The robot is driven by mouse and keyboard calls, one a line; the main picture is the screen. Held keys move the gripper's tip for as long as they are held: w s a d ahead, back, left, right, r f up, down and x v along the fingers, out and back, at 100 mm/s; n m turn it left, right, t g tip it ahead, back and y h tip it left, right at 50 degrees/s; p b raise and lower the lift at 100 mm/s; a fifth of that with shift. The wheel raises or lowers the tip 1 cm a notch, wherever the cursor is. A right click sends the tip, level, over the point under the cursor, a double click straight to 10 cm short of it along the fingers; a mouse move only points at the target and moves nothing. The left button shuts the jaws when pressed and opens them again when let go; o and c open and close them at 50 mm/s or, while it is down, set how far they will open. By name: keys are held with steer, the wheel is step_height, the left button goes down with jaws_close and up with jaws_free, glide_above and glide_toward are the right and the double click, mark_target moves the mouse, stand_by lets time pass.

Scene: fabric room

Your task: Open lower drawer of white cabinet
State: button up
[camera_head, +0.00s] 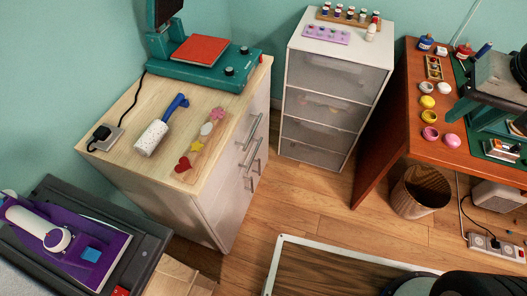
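A white cabinet (332,89) with several stacked see-through drawers stands at the back, in the middle of the camera_head view. Its lowest drawer front (311,155) is near the floor and looks shut. Another cabinet (228,186) with a pale front, wooden top and metal bar handles stands at the left. Its front is seen at a steep angle, and its doors or drawers look shut. I cannot tell which of the two the task names. Dark rounded parts at the bottom right look like my arm. My gripper's fingers are not in view.
A wooden desk (395,120) stands at the right, with a bin (420,191) beneath it. A white-edged panel (350,252) is in front, at the bottom. Wooden floor (300,200) lies open between the cabinets and desk. A purple press (85,245) is at the lower left.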

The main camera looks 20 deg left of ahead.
steer(key=w+a+f+m+t+y, duration=0.1)
steer(key=w+a+f+t, duration=0.1)
steer(key=w+a+f, duration=0.6)
steer(key=w+a+f+m+t+y, duration=0.15)
steer(key=w+a, duration=0.35)
steer(key=w, duration=0.6)
steer(key=w+a+f+m+t+y, duration=0.1)
steer(key=w+a+f, duration=0.3)
steer(key=a+f, duration=0.25)
steer(key=w+a+f+m+t, duration=0.1)
steer(key=w+a+f, duration=0.2)
steer(key=a+f, duration=0.35)
steer(key=m+t+y, duration=0.2)
steer(key=y, duration=0.1)
glide_above(255, 153)
steer(key=w+d, duration=0.6)
steer(key=d, duration=0.1)
step_height(255, 153, down, 14)
steer(key=s+a+f+m+t+y, duration=0.15)
steer(key=s+f+y, duration=0.25)
steer(key=s+f, duration=0.9)
steer(key=shift+t, duration=0.3)
steer(key=x, duration=0.6)
steer(key=f+x, duration=0.1)
steer(key=x, duration=0.2)
steer(key=shift+w, duration=0.1)
jaws_close()
